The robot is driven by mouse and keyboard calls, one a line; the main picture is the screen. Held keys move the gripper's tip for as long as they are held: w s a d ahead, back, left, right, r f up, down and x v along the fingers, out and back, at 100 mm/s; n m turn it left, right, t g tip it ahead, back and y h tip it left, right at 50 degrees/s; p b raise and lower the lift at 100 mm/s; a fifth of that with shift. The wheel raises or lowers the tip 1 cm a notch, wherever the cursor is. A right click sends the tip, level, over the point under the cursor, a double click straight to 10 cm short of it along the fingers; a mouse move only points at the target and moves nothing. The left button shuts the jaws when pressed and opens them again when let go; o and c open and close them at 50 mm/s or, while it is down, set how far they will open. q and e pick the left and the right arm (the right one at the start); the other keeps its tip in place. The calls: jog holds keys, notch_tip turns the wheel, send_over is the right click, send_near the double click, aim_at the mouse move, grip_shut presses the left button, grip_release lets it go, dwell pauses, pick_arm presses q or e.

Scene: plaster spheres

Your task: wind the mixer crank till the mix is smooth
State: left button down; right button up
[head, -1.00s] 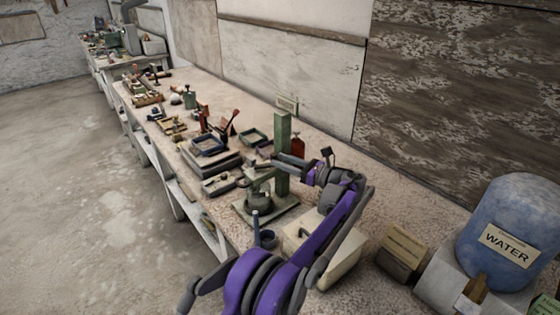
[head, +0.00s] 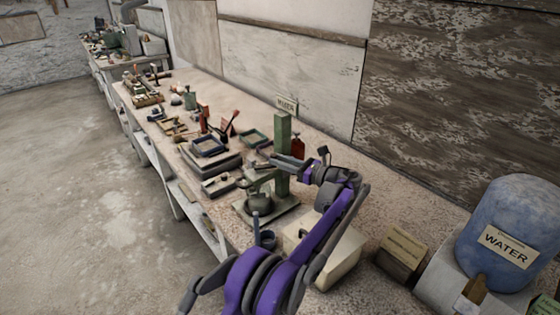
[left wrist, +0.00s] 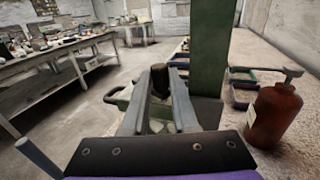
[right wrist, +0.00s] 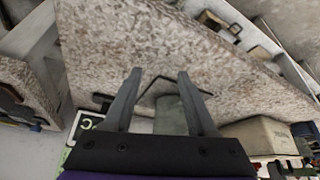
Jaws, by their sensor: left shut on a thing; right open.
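The mixer stands on the long bench, with a green post (head: 283,145) and a dark pot (head: 259,203) on a flat base below it. The post also shows large in the left wrist view (left wrist: 208,65). My left gripper (head: 274,160) is beside the post, above the pot. In the left wrist view its fingers are shut on the dark crank knob (left wrist: 160,78). The mix inside the pot cannot be made out. My right gripper (right wrist: 157,78) is open; a grey-green cylinder (right wrist: 170,115) shows beyond its fingers, and I cannot tell what it is.
A red-brown bottle (left wrist: 273,115) stands near the post. A cream box (head: 335,262) and a blue water barrel (head: 508,232) stand on the right. Trays (head: 208,145) and tools crowd the bench to the left. The floor at left is clear.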

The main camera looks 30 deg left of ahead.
jog(key=shift+w+r+p, duration=0.2)
jog(key=shift+r+p, duration=0.3)
jog(key=shift+r, duration=0.25)
jog(key=shift+w+r, duration=0.1)
jog(key=shift+r, duration=0.15)
pick_arm(q)
jog(key=shift+w+a+n+g, duration=0.25)
jog(key=shift+w+n+g, duration=0.15)
jog(key=shift+n+g, duration=0.5)
jog(key=c, duration=1)
grip_release()
jog(key=shift+o, duration=0.2)
jog(key=d, duration=1.1)
jog(key=shift+w, duration=0.3)
pick_arm(e)
jog(key=shift+f, duration=0.2)
